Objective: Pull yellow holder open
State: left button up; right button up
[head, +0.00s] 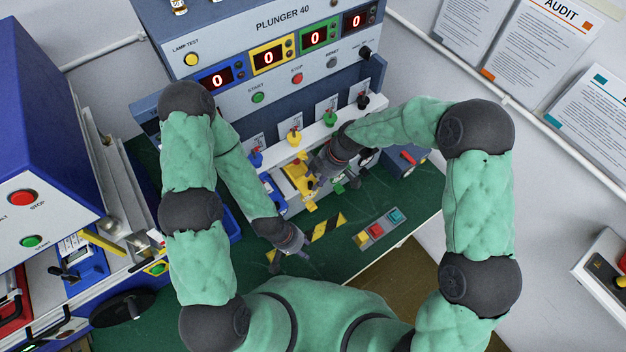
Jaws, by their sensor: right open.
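The yellow holder (298,178) sits in the row of stations at the foot of the plunger machine, below a yellow plunger knob (294,138). My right gripper (318,180) is open and right beside the yellow holder, pointing down and left. It hides part of the holder, and I cannot tell whether they touch. My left gripper (290,257) hangs lower, over the green table near the striped mark, apart from the holder. Its fingers are too small and dark to tell whether they are open.
The plunger machine (285,45) stands behind, with blue, green and black plungers too. A yellow-black striped mark (327,226) and a button box (378,230) are on the green table (350,262). A blue machine (45,120) stands at the left.

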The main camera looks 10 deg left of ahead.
aim_at(312, 183)
jog(key=shift+x, duration=1.6)
pick_arm(q)
jog(key=shift+r, duration=0.1)
pick_arm(e)
grip_shut()
jog(key=shift+s, duration=0.1)
pick_arm(q)
notch_tip(312, 183, down, 3)
jog(key=b, duration=0.3)
pick_arm(e)
jog(key=s+d, duration=0.7)
grip_release()
jog(key=shift+w, duration=0.1)
jog(key=shift+a, duration=0.1)
jog(key=shift+w+r, duration=0.1)
